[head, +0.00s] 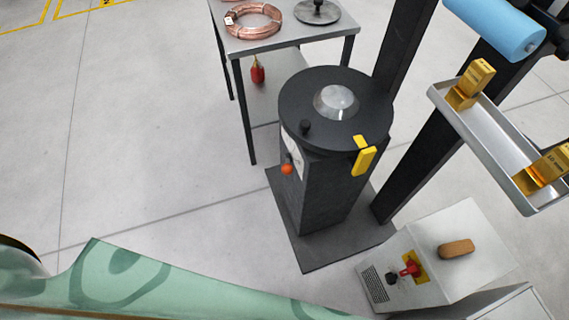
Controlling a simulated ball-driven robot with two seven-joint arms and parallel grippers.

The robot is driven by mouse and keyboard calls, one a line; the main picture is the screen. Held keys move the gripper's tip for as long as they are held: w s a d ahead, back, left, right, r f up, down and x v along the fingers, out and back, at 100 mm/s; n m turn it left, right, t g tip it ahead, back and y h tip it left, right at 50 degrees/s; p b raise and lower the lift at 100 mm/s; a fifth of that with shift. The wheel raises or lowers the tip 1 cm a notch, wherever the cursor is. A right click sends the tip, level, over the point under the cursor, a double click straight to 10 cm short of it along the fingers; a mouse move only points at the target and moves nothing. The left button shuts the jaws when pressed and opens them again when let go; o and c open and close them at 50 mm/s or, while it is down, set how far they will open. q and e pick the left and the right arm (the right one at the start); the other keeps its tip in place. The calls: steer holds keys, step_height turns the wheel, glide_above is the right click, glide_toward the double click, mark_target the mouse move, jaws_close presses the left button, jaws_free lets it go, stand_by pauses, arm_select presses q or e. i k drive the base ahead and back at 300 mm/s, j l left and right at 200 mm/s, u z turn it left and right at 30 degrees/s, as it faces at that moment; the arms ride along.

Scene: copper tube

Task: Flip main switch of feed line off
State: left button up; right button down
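A red switch handle (409,270) sits on a yellow plate (418,264) on the sloped front of a light grey control box (450,222), at the lower right of the head view. A black knob (391,279) is just left of the red handle, and a dark vent grille (375,283) is further left. Whether the red handle is turned to on or off I cannot tell. Neither of my grippers shows in this view.
A wooden-looking block (456,249) lies on the box. Behind stands a dark pedestal (328,190) with a yellow lever (364,160) and an orange knob (287,169). A table (285,42) holds a copper coil (253,20). A tray (500,142) holds golden blocks. Floor at left is open.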

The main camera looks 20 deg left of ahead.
mark_target(413, 268)
steer(key=k+l+z, duration=0.15)
steer(key=z, duration=0.3)
steer(key=k+l+z, duration=0.2)
steer(key=z, duration=0.2)
